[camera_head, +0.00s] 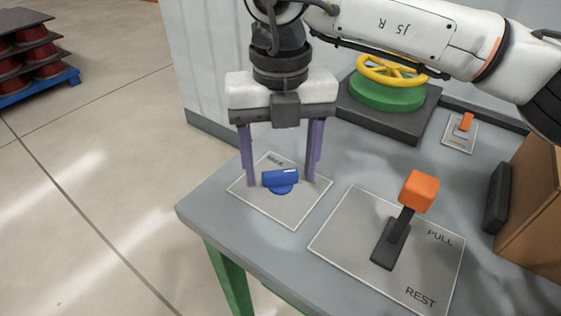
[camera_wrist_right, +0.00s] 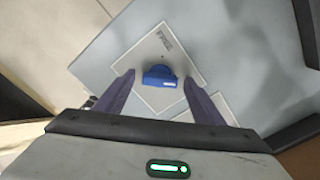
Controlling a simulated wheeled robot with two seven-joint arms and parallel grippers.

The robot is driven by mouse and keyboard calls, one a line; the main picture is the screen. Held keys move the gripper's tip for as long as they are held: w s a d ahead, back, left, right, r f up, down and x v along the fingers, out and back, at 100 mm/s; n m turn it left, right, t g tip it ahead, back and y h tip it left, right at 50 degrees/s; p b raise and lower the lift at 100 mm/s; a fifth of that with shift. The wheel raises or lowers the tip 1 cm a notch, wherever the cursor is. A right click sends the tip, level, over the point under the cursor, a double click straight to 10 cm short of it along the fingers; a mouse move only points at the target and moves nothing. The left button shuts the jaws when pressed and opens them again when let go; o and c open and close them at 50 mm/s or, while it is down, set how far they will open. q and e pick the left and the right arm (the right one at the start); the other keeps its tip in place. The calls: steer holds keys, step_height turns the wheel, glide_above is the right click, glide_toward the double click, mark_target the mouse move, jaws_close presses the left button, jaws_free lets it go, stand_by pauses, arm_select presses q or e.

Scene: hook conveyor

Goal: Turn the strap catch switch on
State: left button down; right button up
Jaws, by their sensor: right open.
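A blue rotary switch (camera_head: 281,180) sits on a light square plate (camera_head: 291,215) near the table's left corner. The plate carries a small label at its far side that looks like "FREE". The knob's bar lies crosswise, with a white mark near its right end. My right gripper (camera_head: 281,182) points down over the plate, open, with one purple finger on each side of the knob and visible gaps between. The right wrist view shows the blue knob (camera_wrist_right: 159,76) between the two fingertips (camera_wrist_right: 158,77). My left gripper is out of view.
An orange-topped lever (camera_head: 419,191) stands on a plate marked PULL and REST, right of the switch. A yellow handwheel (camera_head: 392,70) on a green base is behind. A small orange switch (camera_head: 466,122) and a brown box (camera_head: 535,200) are at right.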

mark_target(280, 172)
step_height(280, 172, up, 10)
steer(key=p, duration=0.1)
steer(key=shift+r, duration=0.15)
stand_by(0.4)
